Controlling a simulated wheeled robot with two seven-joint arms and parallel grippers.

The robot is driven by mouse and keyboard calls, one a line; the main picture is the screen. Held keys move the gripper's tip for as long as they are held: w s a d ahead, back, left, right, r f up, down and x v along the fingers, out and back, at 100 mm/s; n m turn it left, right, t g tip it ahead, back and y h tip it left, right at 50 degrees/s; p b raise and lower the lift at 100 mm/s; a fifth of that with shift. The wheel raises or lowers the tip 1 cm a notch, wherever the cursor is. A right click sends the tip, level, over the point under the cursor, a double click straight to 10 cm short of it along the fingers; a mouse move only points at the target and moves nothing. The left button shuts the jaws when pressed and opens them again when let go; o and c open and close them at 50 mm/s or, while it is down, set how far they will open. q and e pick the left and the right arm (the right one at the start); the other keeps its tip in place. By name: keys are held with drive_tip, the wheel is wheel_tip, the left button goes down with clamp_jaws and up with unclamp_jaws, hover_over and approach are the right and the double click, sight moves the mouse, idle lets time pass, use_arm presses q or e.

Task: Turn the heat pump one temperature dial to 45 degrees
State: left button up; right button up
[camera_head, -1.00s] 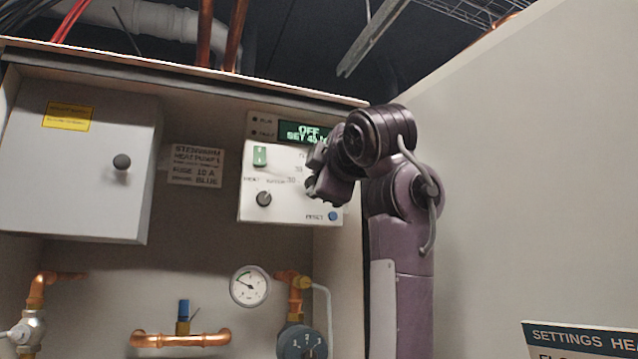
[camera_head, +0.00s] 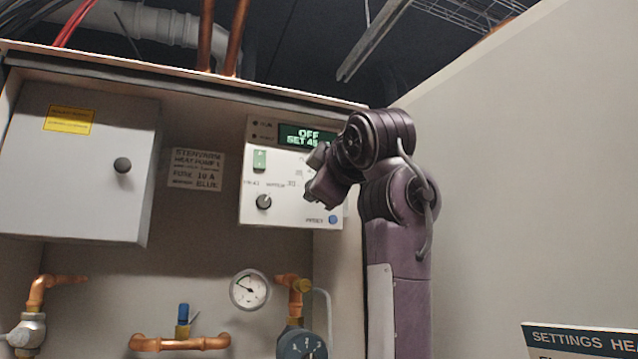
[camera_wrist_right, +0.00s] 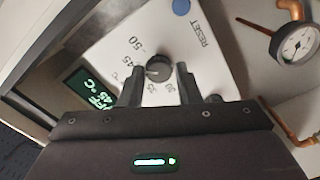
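The temperature dial (camera_wrist_right: 158,69) is a dark round knob on the white control panel (camera_head: 280,212), with printed numbers from 30 to 50 around it. A pale mark on it faces roughly the 45 side, but is too small to read exactly. The display (camera_head: 303,136) shows OFF and SET 45; it also shows 45°C in the wrist view (camera_wrist_right: 92,94). In the head view my right gripper (camera_head: 319,182) hides the dial. My left gripper is out of view.
A green switch (camera_head: 260,159), a smaller black knob (camera_head: 264,202) and a blue reset button (camera_head: 333,219) share the panel. A grey cabinet (camera_head: 75,165) stands left. A gauge (camera_head: 250,290) and copper pipes (camera_head: 180,342) lie below. A side wall (camera_head: 530,170) is right.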

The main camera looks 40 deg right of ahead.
drive_tip(key=o, duration=0.4)
drive_tip(key=shift+c, duration=0.2)
drive_tip(key=b+v, duration=0.3)
drive_tip(key=v, duration=0.5)
drive_tip(key=shift+b, duration=0.3)
drive_tip(key=shift+w+d, duration=0.1)
drive_tip(key=shift+w, duration=0.05)
